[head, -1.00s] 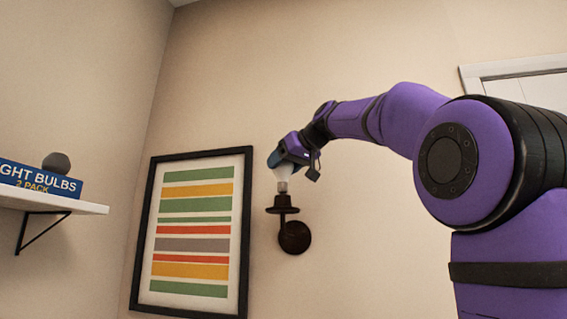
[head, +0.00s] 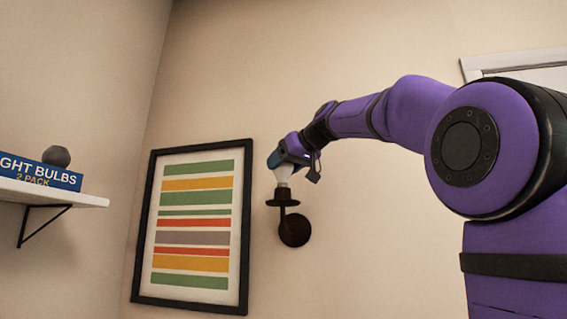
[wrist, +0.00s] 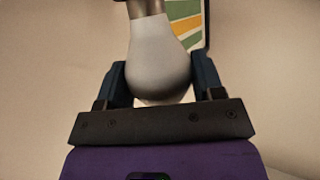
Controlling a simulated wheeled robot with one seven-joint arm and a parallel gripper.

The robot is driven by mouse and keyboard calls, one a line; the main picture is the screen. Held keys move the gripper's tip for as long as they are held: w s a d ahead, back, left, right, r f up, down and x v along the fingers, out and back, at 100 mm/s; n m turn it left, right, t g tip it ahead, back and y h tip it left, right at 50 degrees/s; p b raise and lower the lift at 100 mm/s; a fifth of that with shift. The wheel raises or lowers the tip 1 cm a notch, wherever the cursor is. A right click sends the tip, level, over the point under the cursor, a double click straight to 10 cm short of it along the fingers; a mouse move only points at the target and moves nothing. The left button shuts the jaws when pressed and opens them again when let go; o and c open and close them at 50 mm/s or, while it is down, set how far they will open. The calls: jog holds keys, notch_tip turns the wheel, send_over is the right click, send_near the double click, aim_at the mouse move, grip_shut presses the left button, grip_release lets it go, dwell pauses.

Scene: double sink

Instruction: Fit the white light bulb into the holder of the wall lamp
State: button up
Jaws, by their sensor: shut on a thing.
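The white light bulb (head: 284,174) is upright with its base down, at the top of the wall lamp's dark holder (head: 283,197). Its metal base no longer shows above the holder in the head view; how deep it sits I cannot tell. My gripper (head: 286,162) is above the holder and shut on the bulb's round glass. In the wrist view the bulb (wrist: 160,62) is between the two dark blue fingers of my gripper (wrist: 162,85). A brownish piece of its base or the holder shows at the top edge there.
A framed striped picture (head: 195,228) hangs on the wall left of the lamp. A white shelf (head: 60,196) at the far left holds a blue light bulb box (head: 40,172) and a round grey object (head: 56,156). A white frame (head: 515,65) is at upper right.

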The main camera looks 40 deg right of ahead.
jog(key=shift+f, duration=0.5)
jog(key=o, duration=0.8)
jog(key=shift+s, duration=0.1)
jog(key=v, duration=1)
jog(key=shift+s+d+r, duration=0.1)
jog(key=shift+s+r, duration=0.05)
jog(key=shift+s, duration=0.15)
jog(key=s+a+f+g, duration=0.2)
jog(key=s+a+f, duration=0.2)
jog(key=f, duration=1.1)
jog(key=s+a+f+m+g+h, duration=0.1)
jog(key=s+a+f+g, duration=0.2)
jog(key=f, duration=1.3)
jog(key=s+a+f+g, duration=0.3)
jog(key=s+a+f, duration=0.4)
jog(key=f, duration=0.9)
jog(key=shift+s+a+m+h, duration=0.15)
jog(key=shift+s+h, duration=0.05)
jog(key=shift+s, duration=0.35)
jog(key=shift+s+a+m+h, duration=0.1)
jog(key=shift+s+m+h, duration=0.1)
jog(key=shift+s, duration=0.35)
